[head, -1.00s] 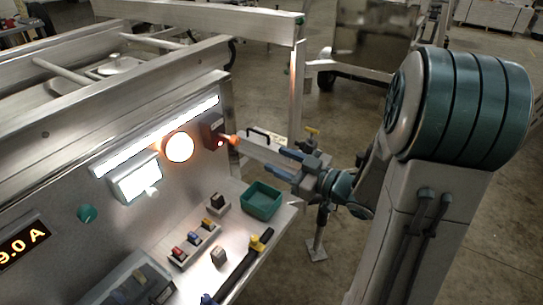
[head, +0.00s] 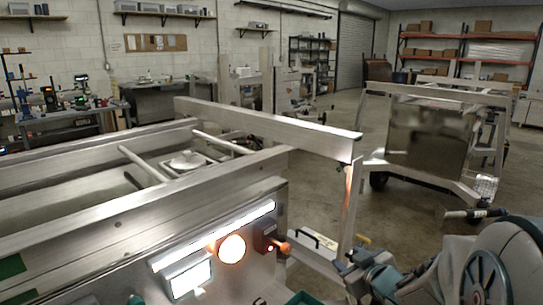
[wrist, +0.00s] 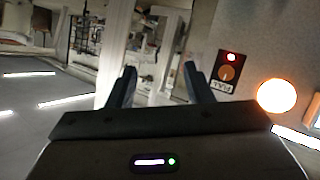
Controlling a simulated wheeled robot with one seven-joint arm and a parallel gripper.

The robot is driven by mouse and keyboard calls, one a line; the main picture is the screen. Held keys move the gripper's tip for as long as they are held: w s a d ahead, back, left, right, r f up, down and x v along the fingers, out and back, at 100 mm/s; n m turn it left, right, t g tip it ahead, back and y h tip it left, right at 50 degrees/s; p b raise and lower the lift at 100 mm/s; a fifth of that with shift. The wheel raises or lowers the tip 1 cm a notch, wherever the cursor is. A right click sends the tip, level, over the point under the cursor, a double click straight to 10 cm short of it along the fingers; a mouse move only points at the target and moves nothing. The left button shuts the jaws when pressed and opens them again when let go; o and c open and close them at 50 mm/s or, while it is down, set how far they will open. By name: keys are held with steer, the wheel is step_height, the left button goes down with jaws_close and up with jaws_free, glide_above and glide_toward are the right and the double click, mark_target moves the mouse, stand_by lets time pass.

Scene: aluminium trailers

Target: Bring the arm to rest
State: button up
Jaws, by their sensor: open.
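My gripper (head: 352,264) shows at the lower right of the head view, in front of the lit panel's right end. In the wrist view its two dark fingers (wrist: 160,82) stand wide apart with nothing between them. A dark switch box (wrist: 229,72) with a glowing red light and an orange knob is to the right of the fingers, apart from them. The switch box (head: 264,238) also shows in the head view, left of my gripper. The lower part of my arm is cut off by the frame edge.
A round glowing lamp (head: 232,249) and a light bar (head: 222,233) sit on the metal panel. An aluminium trailer frame (head: 270,126) with an upright post (head: 350,205) is close by. Another trailer (head: 430,138) stands farther back. Open floor (head: 395,222) lies between them.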

steer(key=s+d+r+m+g+h+p, duration=0.3)
steer(key=s+r+m+g+h, duration=0.1)
steer(key=s+m+h, duration=0.15)
steer(key=s+a+r+g+y+p, duration=0.1)
steer(key=s+a+g+p, duration=0.1)
steer(key=s, duration=0.5)
steer(key=s+a+r+m+g+y+p, duration=0.1)
steer(key=s+a+g, duration=0.3)
steer(key=s, duration=0.4)
steer(key=shift+s+a+r+g+p, duration=0.2)
steer(key=shift+a+r+g+p, duration=0.15)
steer(key=shift+a, duration=0.2)
